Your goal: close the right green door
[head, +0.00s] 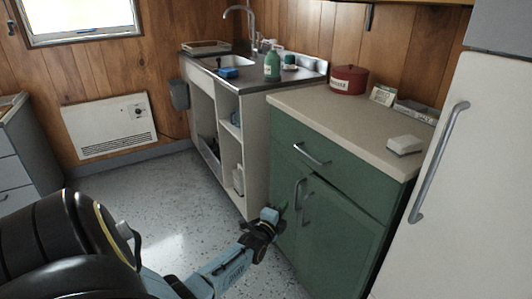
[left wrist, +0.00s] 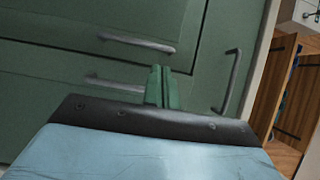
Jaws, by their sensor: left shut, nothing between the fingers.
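The green cabinet (head: 338,172) has a drawer above two doors. The right green door (head: 334,236) has a metal bar handle (head: 307,206). It looks nearly flush, perhaps slightly ajar; I cannot tell the gap exactly. The left green door (head: 284,184) is beside it and looks shut. My left gripper (head: 281,211) is shut and empty, low in front of the doors near their handles. In the left wrist view its fingers (left wrist: 162,87) point at the green fronts, with the right door's handle (left wrist: 115,85) beside them. Contact cannot be judged. My right gripper is not in view.
A white fridge-like unit with a long handle (head: 438,160) stands close on the right. An open-fronted sink unit (head: 230,150) stands left of the cabinet. A red pot (head: 348,80) and a white block (head: 405,145) sit on the worktop. The speckled floor (head: 165,200) is clear.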

